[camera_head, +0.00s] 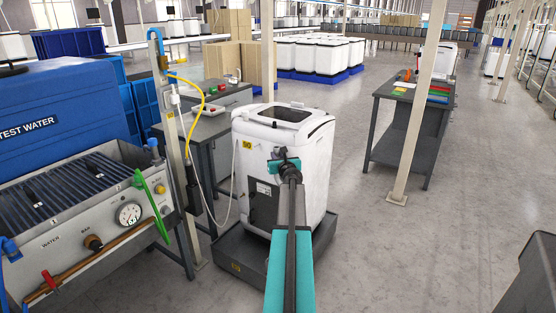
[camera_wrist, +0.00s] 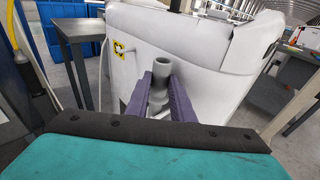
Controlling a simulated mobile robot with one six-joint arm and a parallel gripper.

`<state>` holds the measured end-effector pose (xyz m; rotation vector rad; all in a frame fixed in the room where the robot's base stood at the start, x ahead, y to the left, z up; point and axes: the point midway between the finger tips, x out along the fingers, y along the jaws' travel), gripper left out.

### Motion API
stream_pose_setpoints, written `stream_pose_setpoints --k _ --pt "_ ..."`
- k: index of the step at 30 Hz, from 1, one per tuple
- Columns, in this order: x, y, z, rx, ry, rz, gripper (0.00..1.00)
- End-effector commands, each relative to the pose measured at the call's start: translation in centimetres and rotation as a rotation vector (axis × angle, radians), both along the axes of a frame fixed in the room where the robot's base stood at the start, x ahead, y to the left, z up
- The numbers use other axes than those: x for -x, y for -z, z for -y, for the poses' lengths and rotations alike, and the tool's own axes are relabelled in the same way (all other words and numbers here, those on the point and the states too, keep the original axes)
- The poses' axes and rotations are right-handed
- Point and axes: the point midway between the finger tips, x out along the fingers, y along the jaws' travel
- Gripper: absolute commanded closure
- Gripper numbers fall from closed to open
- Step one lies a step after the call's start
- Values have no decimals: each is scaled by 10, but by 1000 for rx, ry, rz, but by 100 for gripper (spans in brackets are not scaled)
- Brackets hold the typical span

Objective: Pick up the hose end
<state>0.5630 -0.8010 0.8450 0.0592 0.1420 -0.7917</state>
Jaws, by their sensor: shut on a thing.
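My gripper (camera_head: 284,163) is in front of a large white tub. In the wrist view its two purple fingers (camera_wrist: 159,88) are shut on a grey, hollow, tube-like piece, which I take to be the hose end (camera_wrist: 162,69). Its open mouth points up and away from the palm, and its lower part is hidden between the fingers. In the head view the piece cannot be made out clearly. A thin pale hose (camera_head: 215,205) hangs in a loop left of the tub; I cannot tell whether it joins the held piece.
A blue test-water unit (camera_head: 60,105) and a metal post with a yellow hose (camera_head: 203,100) are left. A grey workbench (camera_head: 400,135) stands right. Floor between is clear.

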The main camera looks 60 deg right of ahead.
Motion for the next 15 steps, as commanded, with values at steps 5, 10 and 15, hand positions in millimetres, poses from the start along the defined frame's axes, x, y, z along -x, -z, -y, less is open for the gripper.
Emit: stream_pose_setpoints --k 5,10,15 --pt "0 -37 0 2 1 1 100" --pt "0 -74 0 3 0 0 100" --pt "0 -113 0 4 1 1 100"
